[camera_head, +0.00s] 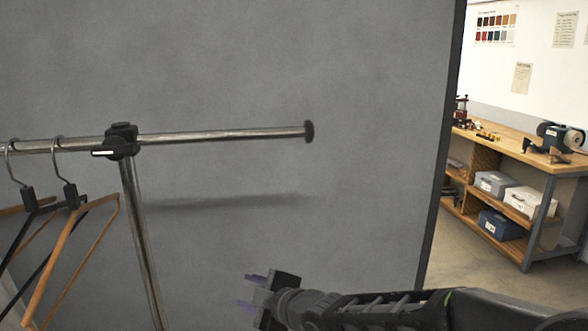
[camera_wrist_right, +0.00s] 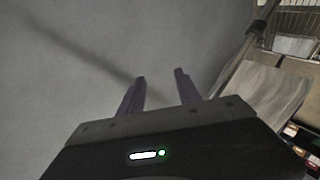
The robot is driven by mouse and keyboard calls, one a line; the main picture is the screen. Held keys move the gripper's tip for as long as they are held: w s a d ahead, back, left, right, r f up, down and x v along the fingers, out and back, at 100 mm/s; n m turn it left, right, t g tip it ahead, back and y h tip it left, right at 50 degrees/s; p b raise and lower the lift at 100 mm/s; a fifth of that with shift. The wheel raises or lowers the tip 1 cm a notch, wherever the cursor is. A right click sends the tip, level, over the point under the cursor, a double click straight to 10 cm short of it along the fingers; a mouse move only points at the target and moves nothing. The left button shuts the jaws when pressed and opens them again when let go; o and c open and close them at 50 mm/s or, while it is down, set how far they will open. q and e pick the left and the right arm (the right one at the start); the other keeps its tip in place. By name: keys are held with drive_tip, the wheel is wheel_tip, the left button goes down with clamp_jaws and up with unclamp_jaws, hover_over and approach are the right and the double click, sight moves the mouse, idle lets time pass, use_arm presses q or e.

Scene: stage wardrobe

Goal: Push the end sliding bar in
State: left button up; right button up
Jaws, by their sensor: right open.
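The end sliding bar (camera_head: 225,135) is a thin metal tube sticking out to the right of the black clamp joint (camera_head: 121,141) on the garment rack. A round black cap (camera_head: 309,131) closes its right end. My right gripper (camera_head: 251,291) is below the bar in the head view, apart from it, with nothing between its fingers. In the right wrist view the two purple fingers (camera_wrist_right: 160,90) stand apart in front of a grey panel. The bar's cap is not clearly seen there. My left gripper is not in view.
Hangers (camera_head: 72,205) hang on the rail left of the clamp, and the rack's upright post (camera_head: 142,240) runs down below it. A grey panel (camera_head: 380,90) stands behind the bar. A wooden workbench (camera_head: 510,150) with boxes is at the far right.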

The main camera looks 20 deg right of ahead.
drive_tip(key=s+d+r+n+t+p, duration=0.1)
drive_tip(key=s+d+r+n+t, duration=0.15)
drive_tip(key=r, duration=0.75)
drive_tip(key=s+d+r+n+t, duration=0.1)
drive_tip(key=d+r+n+t, duration=0.15)
drive_tip(key=r, duration=0.75)
drive_tip(key=n+t, duration=0.2)
approach(298, 134)
drive_tip(key=w, duration=0.3)
drive_tip(key=shift+a+r+h+p, duration=0.25)
drive_tip(key=shift+a+h+p, duration=0.05)
drive_tip(key=shift+a+h, duration=0.1)
drive_tip(key=shift+w, duration=0.2)
drive_tip(key=p+x, duration=0.2)
drive_tip(key=x, duration=0.4)
drive_tip(key=shift+w+r+p, duration=0.2)
drive_tip(key=shift+w+p, duration=0.1)
drive_tip(key=shift+w+a, duration=0.1)
drive_tip(key=shift+w, duration=0.35)
clamp_jaws()
